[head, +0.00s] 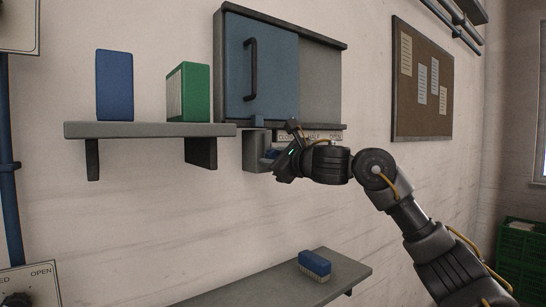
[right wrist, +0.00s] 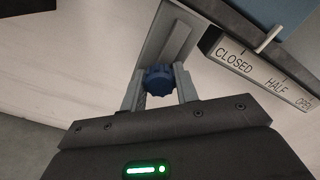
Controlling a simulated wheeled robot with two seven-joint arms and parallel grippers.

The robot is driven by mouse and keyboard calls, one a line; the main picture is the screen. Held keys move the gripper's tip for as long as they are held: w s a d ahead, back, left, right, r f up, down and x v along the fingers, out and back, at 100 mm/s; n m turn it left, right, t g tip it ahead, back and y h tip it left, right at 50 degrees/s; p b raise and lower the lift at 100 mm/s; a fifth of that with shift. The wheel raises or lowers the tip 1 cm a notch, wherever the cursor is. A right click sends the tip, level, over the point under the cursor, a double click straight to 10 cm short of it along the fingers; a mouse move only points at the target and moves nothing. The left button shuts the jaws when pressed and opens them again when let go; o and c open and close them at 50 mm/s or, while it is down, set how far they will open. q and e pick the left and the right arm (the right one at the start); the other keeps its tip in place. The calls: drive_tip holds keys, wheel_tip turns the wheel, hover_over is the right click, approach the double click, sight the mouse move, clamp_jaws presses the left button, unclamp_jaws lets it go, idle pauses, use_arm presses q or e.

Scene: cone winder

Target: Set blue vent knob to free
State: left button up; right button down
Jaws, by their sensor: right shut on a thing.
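The blue knob (right wrist: 159,79) has a ribbed rim and sits on a grey housing (right wrist: 176,45) below a blue panel. My right gripper (right wrist: 158,86) is shut on the knob, with one finger on each side of it. In the head view the knob (head: 270,154) shows only as a small blue patch beside my right gripper (head: 279,162). A label strip (right wrist: 262,68) reading CLOSED, HALF, OPEN runs to the right of the housing, with a pale pointer (right wrist: 269,39) at its upper edge. No "free" mark is readable. My left gripper is out of view.
The blue panel (head: 258,70) with a black handle is just above my gripper. A grey shelf (head: 150,130) with a blue binder (head: 114,85) and a green one (head: 188,92) is to the left. A lower shelf (head: 270,285) holds a blue-topped brush (head: 314,265).

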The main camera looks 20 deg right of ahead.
drive_tip(key=c, duration=1.1)
unclamp_jaws()
drive_tip(key=shift+a, duration=0.15)
drive_tip(key=b+v, duration=0.4)
drive_tip(key=v, duration=0.7)
drive_tip(key=shift+f, duration=0.1)
